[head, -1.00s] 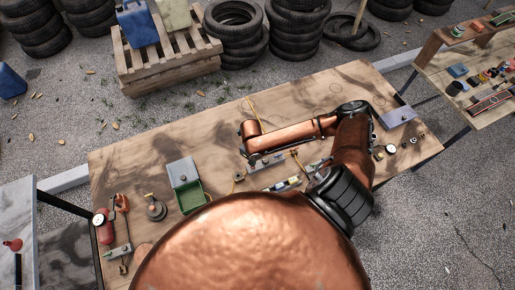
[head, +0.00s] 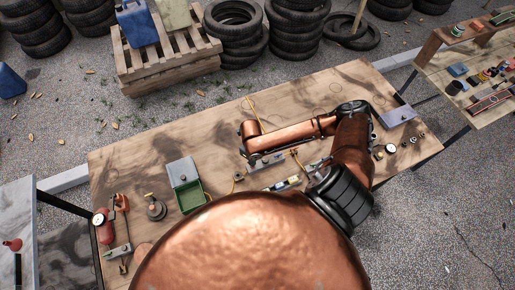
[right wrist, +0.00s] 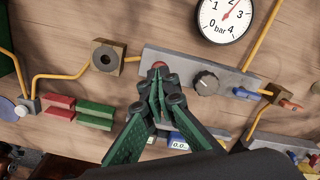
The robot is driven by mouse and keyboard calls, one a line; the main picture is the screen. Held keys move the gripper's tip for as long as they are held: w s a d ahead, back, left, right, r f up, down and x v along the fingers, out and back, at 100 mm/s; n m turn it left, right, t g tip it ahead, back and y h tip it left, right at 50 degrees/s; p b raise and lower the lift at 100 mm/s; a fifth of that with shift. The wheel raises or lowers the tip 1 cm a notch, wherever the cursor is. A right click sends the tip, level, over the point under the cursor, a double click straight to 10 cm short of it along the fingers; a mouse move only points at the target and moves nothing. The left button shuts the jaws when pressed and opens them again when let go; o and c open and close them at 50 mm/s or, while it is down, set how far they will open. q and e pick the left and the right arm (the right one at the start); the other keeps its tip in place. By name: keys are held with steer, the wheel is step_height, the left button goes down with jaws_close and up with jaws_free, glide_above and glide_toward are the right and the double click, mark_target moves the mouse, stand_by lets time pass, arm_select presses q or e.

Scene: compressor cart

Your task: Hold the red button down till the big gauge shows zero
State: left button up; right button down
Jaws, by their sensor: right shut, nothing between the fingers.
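My right gripper (right wrist: 158,82) is shut with nothing between its green fingers. In the right wrist view its tips are right at the red button (right wrist: 158,65) on a grey panel (right wrist: 228,81). The fingers partly cover the button, so I cannot tell whether it is pressed in. The big gauge (right wrist: 222,18) is white, marked in bar from 0 to 4, and cut off by the top edge. Its needle points up and right, at about 2 to 3. In the head view my right arm reaches over the workbench and largely hides the panel. My left gripper is not in view.
A black knob (right wrist: 206,83) sits just right of the button. Yellow hoses, a brass block (right wrist: 106,56) and red and green blocks (right wrist: 95,114) lie around the panel. The workbench (head: 130,165) also holds an open green box (head: 191,198). Its far left area is clear.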

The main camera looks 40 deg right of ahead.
steer(key=shift+f, duration=0.7)
steer(key=shift+f, duration=0.3)
stand_by(0.6)
stand_by(1.5)
step_height(320, 180, up, 7)
steer(key=p, duration=0.7)
steer(key=shift+a+f, duration=0.1)
stand_by(0.4)
